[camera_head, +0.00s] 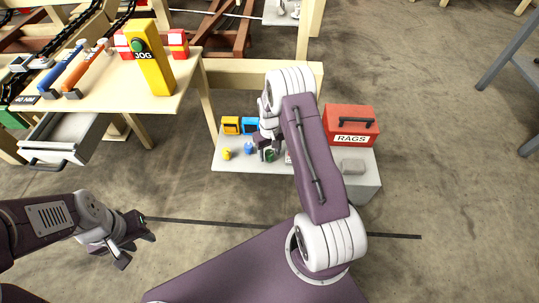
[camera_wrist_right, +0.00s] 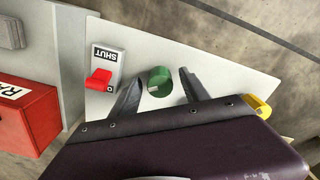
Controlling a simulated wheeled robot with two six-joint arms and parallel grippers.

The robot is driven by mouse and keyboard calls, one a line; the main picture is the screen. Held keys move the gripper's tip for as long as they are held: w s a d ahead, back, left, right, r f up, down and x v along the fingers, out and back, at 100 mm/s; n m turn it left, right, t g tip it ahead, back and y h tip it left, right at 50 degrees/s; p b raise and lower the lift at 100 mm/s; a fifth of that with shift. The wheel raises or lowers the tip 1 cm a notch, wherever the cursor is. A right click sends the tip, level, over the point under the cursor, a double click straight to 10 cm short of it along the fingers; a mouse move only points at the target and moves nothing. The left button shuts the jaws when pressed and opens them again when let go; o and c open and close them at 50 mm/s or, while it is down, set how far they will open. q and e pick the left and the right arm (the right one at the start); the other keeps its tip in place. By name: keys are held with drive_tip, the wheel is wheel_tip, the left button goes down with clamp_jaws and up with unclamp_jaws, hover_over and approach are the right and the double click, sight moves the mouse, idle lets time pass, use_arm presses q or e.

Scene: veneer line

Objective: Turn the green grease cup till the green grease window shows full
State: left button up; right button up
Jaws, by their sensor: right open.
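The green grease cup (camera_wrist_right: 159,80) is a short round green knob on a pale panel in the right wrist view; it also shows in the head view (camera_head: 269,155). My right gripper (camera_wrist_right: 161,74) is open, with one finger on each side of the cup and a visible gap on both sides. In the head view the right gripper (camera_head: 266,144) is over the panel and partly hides it. The green grease window cannot be seen; my right arm covers that area. My left gripper (camera_head: 138,243) is open and empty over the floor at the lower left.
A yellow window (camera_head: 230,125), a blue window (camera_head: 251,126), a yellow cup (camera_head: 227,154) and a blue cup (camera_head: 248,148) are to the left. A red lever switch (camera_wrist_right: 101,77) marked SHUT is close by the green cup. A red RAGS box (camera_head: 351,125) stands right.

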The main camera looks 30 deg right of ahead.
drive_tip(key=shift+r, duration=0.1)
clamp_jaws()
drive_tip(key=shift+r+m+p, duration=0.15)
drive_tip(key=shift+m+p, duration=0.35)
drive_tip(key=shift+p, duration=0.2)
drive_tip(key=shift+m+p, duration=0.6)
drive_tip(key=shift+p, duration=0.1)
drive_tip(key=shift+m+p, duration=1.1)
drive_tip(key=shift+m, duration=0.6)
unclamp_jaws()
